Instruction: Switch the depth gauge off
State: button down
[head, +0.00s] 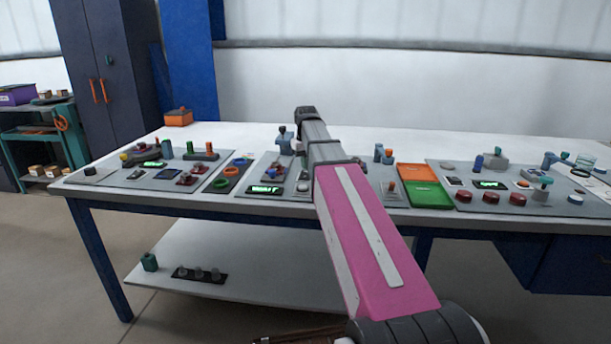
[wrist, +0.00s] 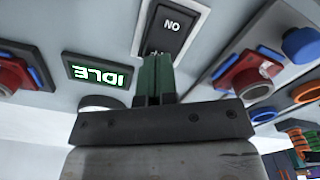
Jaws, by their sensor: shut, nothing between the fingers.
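In the wrist view a dark rocker switch (wrist: 173,30) marked ON, seen upside down, sits in a light grey panel. My gripper (wrist: 155,82) is shut and empty, its dark green fingertips over the switch's lower part in the picture. They look at or very near its surface; contact cannot be told. Next to the switch a small display (wrist: 97,71) shows IDLE in green, upside down. No label naming the depth gauge can be read. In the head view my arm hides the gripper and part of the bench.
Red parts on blue bases (wrist: 15,76) flank the switch, with another red one (wrist: 250,72) at right. In the head view the white bench (head: 240,138) carries several control panels, an orange tray (head: 416,172) and a green tray (head: 427,195). The bench's back strip is mostly clear.

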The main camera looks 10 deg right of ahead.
jog(key=shift+f, duration=0.75)
dwell(0.5)
jog(key=shift+r, duration=3.55)
